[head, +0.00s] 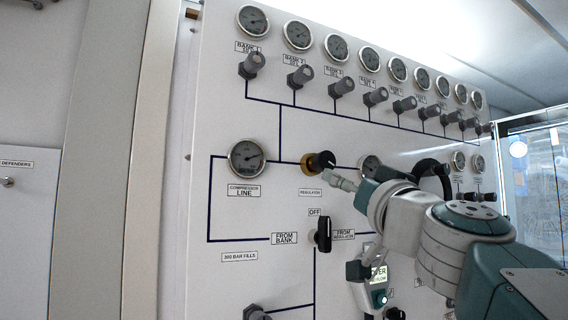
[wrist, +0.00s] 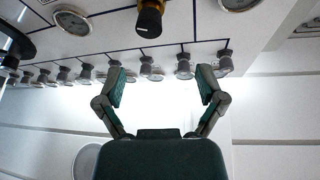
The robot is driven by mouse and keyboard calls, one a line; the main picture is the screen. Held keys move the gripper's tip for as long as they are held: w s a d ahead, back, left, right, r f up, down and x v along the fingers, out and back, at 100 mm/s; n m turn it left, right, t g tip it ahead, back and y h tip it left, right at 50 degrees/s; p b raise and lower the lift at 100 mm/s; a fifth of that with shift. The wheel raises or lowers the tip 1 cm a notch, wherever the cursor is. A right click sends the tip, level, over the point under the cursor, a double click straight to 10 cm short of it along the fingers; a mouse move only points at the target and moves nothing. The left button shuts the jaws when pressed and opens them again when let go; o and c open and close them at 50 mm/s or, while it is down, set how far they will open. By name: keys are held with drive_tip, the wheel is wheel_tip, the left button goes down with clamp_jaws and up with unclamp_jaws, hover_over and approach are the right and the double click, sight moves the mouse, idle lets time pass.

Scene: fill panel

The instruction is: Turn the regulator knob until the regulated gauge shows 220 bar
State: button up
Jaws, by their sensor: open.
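The regulator knob (head: 322,161) is black with a brass collar and sits on the panel above the REGULATOR label. My gripper (head: 338,180) is just below and right of the knob in the head view. In the wrist view my gripper (wrist: 161,84) is open with nothing between its fingers, and the knob lies beyond the fingertips. The gauge right of the knob (head: 369,164) is partly hidden by my arm; it seems to show in the wrist view (wrist: 72,22), its reading too small to tell.
The compressor line gauge (head: 246,157) is left of the knob. A black selector handle (head: 323,234) stands out below it. A row of bank valves (head: 343,87) and gauges runs above. A black hose (head: 433,170) is right of my wrist.

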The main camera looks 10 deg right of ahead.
sight(327, 164)
drive_tip(key=x, duration=1)
drive_tip(key=shift+w+d, duration=0.2)
drive_tip(key=shift+d, duration=0.05)
drive_tip(key=shift+w+d, duration=0.1)
drive_tip(key=shift+w, duration=0.1)
drive_tip(key=shift+d+r, duration=0.15)
drive_tip(key=shift+d, duration=0.65)
drive_tip(key=c, duration=0.6)
drive_tip(key=shift+a, duration=0.4)
drive_tip(key=c, duration=0.5)
